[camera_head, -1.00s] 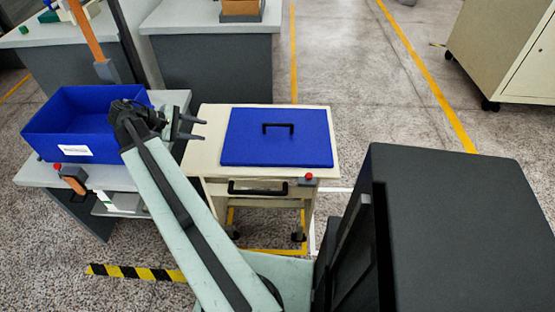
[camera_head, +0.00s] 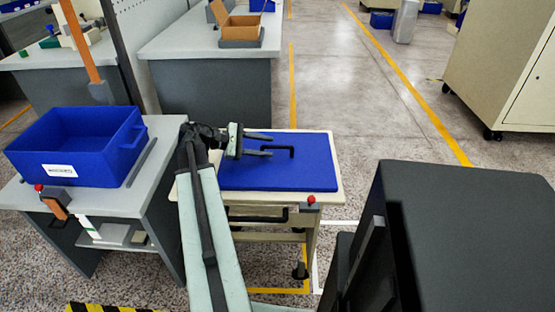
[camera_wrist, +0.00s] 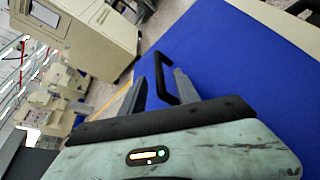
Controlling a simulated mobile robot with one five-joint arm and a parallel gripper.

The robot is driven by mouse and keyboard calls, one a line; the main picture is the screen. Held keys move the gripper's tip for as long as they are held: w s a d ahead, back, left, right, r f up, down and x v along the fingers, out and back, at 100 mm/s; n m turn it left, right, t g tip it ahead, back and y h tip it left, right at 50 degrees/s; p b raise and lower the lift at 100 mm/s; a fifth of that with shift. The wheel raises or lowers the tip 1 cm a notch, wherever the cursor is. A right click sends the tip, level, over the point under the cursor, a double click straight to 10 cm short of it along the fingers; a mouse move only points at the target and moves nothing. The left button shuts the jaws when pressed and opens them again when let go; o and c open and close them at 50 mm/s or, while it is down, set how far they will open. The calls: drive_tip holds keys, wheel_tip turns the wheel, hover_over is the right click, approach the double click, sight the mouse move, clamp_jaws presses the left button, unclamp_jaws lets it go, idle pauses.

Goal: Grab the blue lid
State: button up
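The blue lid (camera_head: 310,173) lies flat on a cream cart. It has a black bar handle (camera_head: 291,152) standing up at its middle. My gripper (camera_head: 271,146) reaches over the left part of the lid from the left, its two fingers apart and pointing right at the handle. In the wrist view my gripper (camera_wrist: 160,90) is open, and the lid (camera_wrist: 215,50) fills the right side. There the handle (camera_wrist: 162,80) shows just ahead of and between the fingertips. I cannot tell whether a finger touches it.
The cream cart (camera_head: 336,200) has a red button (camera_head: 311,199) at its front right. A blue bin (camera_head: 75,145) stands on a grey table (camera_head: 165,150) to the left. A dark box-shaped body stands at the right. Open floor (camera_head: 340,90) lies behind the cart.

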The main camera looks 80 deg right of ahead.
sight(277, 153)
drive_tip(key=x, duration=0.2)
drive_tip(key=shift+s+d+f+b, duration=0.15)
drive_tip(key=shift+s+b, duration=0.15)
drive_tip(key=shift+s, duration=0.05)
clamp_jaws()
idle(1.0)
